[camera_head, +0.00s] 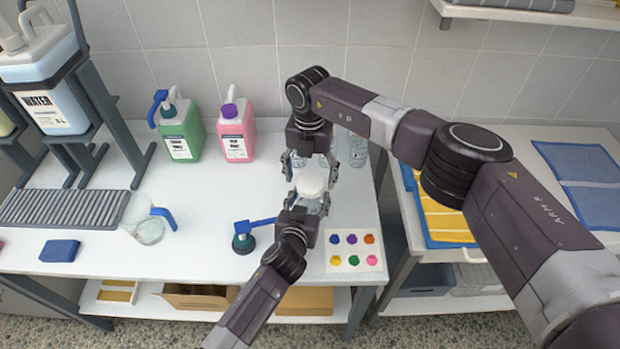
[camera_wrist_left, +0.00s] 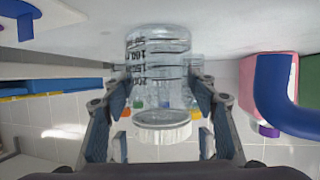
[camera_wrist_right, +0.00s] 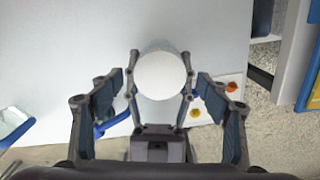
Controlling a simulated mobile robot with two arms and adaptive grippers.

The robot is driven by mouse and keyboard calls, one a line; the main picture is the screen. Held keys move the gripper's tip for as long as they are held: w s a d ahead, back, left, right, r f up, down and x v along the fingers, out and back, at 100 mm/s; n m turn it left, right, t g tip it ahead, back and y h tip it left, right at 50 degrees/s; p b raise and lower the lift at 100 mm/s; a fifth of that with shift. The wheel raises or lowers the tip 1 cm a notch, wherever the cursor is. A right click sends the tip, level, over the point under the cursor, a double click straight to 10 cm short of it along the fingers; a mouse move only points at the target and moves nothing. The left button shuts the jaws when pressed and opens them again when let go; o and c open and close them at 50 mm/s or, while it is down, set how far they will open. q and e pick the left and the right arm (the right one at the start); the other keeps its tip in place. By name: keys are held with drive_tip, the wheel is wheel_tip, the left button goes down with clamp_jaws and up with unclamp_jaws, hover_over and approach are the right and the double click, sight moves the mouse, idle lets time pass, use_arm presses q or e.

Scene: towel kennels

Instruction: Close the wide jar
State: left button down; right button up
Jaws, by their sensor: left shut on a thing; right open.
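The wide jar (camera_wrist_left: 158,65) is clear with dark volume marks. It stands upright on the white bench, held from the front by my left gripper (camera_head: 307,203), whose fingers (camera_wrist_left: 160,95) press on both its sides. A round white lid (camera_head: 311,180) covers the jar's mouth; it also shows from above in the right wrist view (camera_wrist_right: 161,75). I cannot tell whether the lid is tight. My right gripper (camera_head: 310,168) points down over the lid, open, with its fingers apart on either side (camera_wrist_right: 160,84). The jar body is mostly hidden in the head view.
Clear bottles (camera_head: 357,150) stand behind the jar, close to my right arm. Green (camera_head: 182,132) and pink (camera_head: 236,133) jugs stand at the back; a beaker (camera_head: 143,222) is left.

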wheel_tip(320, 180, up, 11)
idle(0.3)
use_arm(q)
drive_tip(key=c, duration=0.7)
unclamp_jaws()
drive_tip(key=shift+c, duration=0.2)
drive_tip(key=v, duration=1.2)
use_arm(e)
drive_tip(key=shift+f, duration=0.1)
